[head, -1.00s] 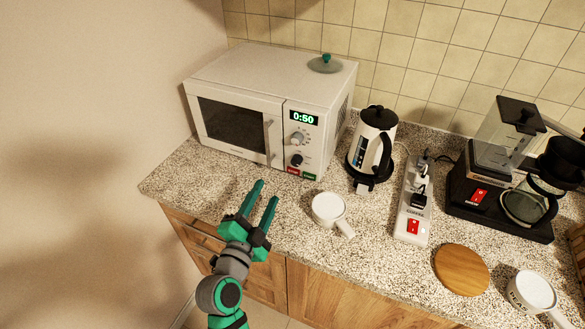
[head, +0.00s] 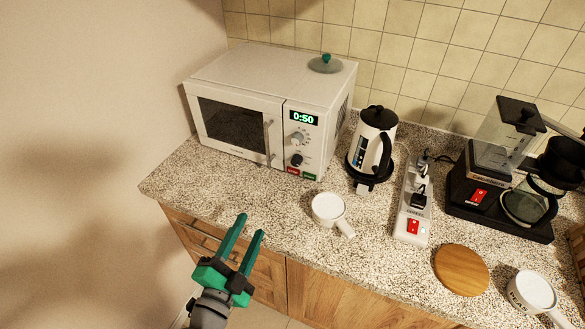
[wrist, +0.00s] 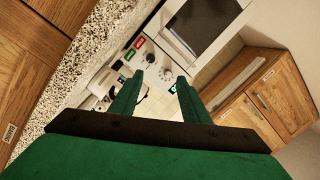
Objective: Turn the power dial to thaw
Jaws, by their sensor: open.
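The white microwave (head: 265,95) stands on the counter against the back wall, its door shut and its display (head: 303,117) reading 0:50. Its right panel has a light dial (head: 297,139) above a black dial (head: 296,160); the dial markings are too small to read, and I cannot tell which is the power dial. The black dial also shows in the wrist view (wrist: 150,58). My gripper (head: 251,223) is open and empty, in front of and below the microwave near the counter's front edge, apart from both dials.
A white mug (head: 328,209) stands on the counter right of my gripper. A kettle (head: 374,145), a power strip (head: 413,210) and a coffee maker (head: 500,190) stand further right. A glass lid (head: 325,65) rests on the microwave. The counter before the microwave is clear.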

